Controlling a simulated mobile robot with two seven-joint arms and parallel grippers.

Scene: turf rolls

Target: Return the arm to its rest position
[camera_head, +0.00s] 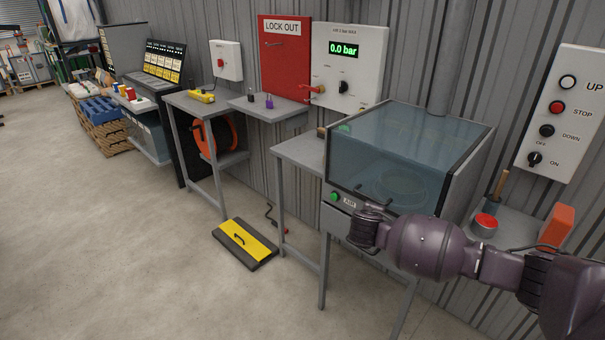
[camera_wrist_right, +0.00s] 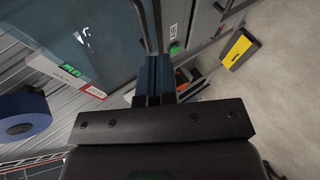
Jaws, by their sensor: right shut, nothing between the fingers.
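My right arm (camera_head: 425,247) comes in from the right in the head view and reaches across the front of a glass-hooded cabinet (camera_head: 390,150). Its dark hand (camera_head: 366,229) is in front of the cabinet, to the right of and below a green button (camera_head: 334,197). The fingertips cannot be made out there. In the right wrist view my right gripper (camera_wrist_right: 155,78) is shut and empty, with its two fingers together. The green button (camera_wrist_right: 175,47) shows just beyond the fingers; I cannot tell the exact gap. My left gripper is not in view.
A wall panel (camera_head: 563,115) with UP, STOP and DOWN buttons is at the right, above a shelf with a red tin (camera_head: 485,225) and an orange block (camera_head: 556,227). A yellow-topped pedal (camera_head: 245,243) lies on the floor. Open floor (camera_head: 120,245) is at the left.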

